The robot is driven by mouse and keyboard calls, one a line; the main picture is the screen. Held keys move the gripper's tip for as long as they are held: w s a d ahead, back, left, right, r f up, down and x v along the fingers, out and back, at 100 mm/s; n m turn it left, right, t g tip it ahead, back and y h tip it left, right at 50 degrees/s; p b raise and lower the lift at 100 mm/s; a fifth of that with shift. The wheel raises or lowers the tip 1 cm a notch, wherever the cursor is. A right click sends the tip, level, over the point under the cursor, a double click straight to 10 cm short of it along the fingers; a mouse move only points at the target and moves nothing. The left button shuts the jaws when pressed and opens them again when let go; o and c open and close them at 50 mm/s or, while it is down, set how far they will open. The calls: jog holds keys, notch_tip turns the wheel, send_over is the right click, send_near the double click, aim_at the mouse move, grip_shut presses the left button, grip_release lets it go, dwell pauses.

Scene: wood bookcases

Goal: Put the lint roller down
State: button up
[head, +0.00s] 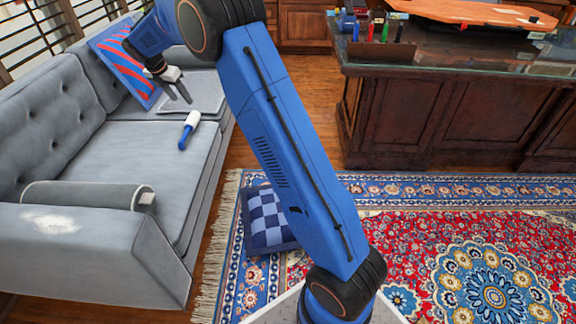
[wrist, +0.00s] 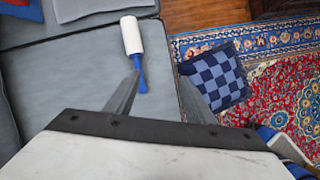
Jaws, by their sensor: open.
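The lint roller (head: 188,130) lies on the grey sofa's seat cushion, with its white roll end toward the back of the picture and its blue handle toward the front. It also shows in the wrist view (wrist: 132,38), where one finger partly overlaps the side of its handle. My gripper (head: 181,91) is above the sofa seat, beyond the roller in the head view. Its fingers are apart and nothing is between them. In the wrist view my gripper (wrist: 160,85) has its two fingers spread wide. The sofa (head: 130,155) bears the roller on its seat.
A red and blue striped cushion (head: 125,60) leans at the sofa's far end. A rolled grey thing (head: 85,194) lies by the near armrest. A blue checked cushion (head: 268,220) lies on the patterned rug (head: 400,240). A dark wood desk (head: 440,115) stands at the right.

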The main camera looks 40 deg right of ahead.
jog(key=s+d+r+m+y, duration=0.15)
jog(key=s+r+m, duration=0.3)
jog(key=s, duration=0.65)
jog(key=s+d+r+m, duration=0.35)
jog(key=s+r, duration=0.25)
jog(key=s, duration=0.4)
jog(key=s+d+r+m+y, duration=0.15)
jog(key=s+r+m, duration=0.3)
jog(key=s, duration=0.65)
jog(key=s+f+m, duration=0.2)
jog(key=s+m, duration=0.2)
jog(key=s, duration=0.6)
jog(key=s+d+f+m+t, duration=0.1)
jog(key=s+f+m, duration=0.2)
jog(key=s, duration=0.7)
jog(key=s+f+m+t, duration=0.1)
jog(key=s+m, duration=0.4)
jog(key=s, duration=0.5)
jog(key=shift+s+d+f+y, duration=0.3)
jog(key=shift+s+d+f, duration=0.1)
jog(key=shift+f, duration=0.25)
jog(key=shift+o, duration=0.2)
jog(key=shift+r+m, duration=0.1)
jog(key=shift+m, duration=0.15)
